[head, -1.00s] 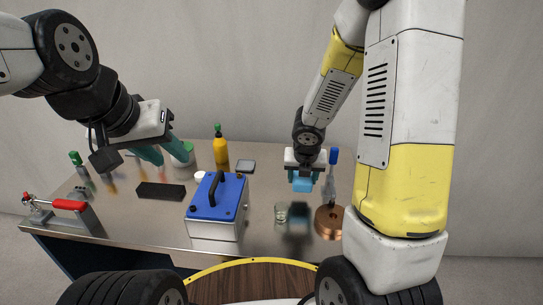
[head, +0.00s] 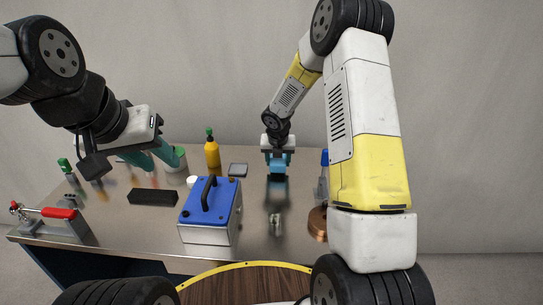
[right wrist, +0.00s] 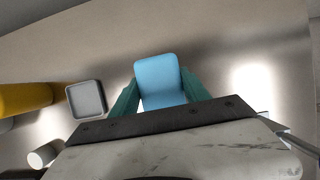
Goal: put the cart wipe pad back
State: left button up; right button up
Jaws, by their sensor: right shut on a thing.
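The light blue wipe pad (right wrist: 160,80) is between the teal fingers of my right gripper (head: 278,168), which is shut on it. In the head view the pad (head: 277,171) hangs above the table's back part, with a dark reflection below it. A small grey square tray (head: 238,170) lies to the left of the pad. It also shows left of the gripper in the right wrist view (right wrist: 87,99) and looks empty. My left gripper (head: 154,160) is open and holds nothing, above the table's back left.
A yellow bottle (head: 212,150) stands just left of the tray, with a white cap-like piece (head: 192,181) nearby. A blue-topped box (head: 211,204) with a black handle stands in front. A copper roll (head: 318,222) and a small glass (head: 275,222) are at the right front.

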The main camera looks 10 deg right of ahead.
jog(key=shift+f, duration=0.85)
jog(key=o, duration=1.3)
jog(key=shift+f, duration=0.1)
jog(key=s+d+r+m, duration=0.1)
jog(key=s+r+m, duration=0.4)
jog(key=r, duration=0.5)
jog(key=s+d+r+m, duration=0.1)
jog(key=s+r+m, duration=0.3)
jog(key=s+r, duration=0.45)
jog(key=s+r+m+y, duration=0.1)
jog(key=s+r+m, duration=0.2)
jog(key=s+m, duration=0.4)
jog(key=s+a+r+m+t+y, duration=0.1)
jog(key=s+r+m, duration=0.3)
jog(key=s+m, duration=0.3)
jog(key=s+r+m+y, duration=0.1)
jog(key=s+r+m, duration=0.2)
jog(key=s+m, duration=0.4)
jog(key=shift+s+a+r+m+t, duration=0.1)
jog(key=shift+a+r+m+t, duration=0.1)
jog(key=shift+m, duration=0.6)
jog(key=shift+s+a+r+m+t, duration=0.1)
jog(key=shift+m+t, duration=0.1)
jog(key=shift+m, duration=0.6)
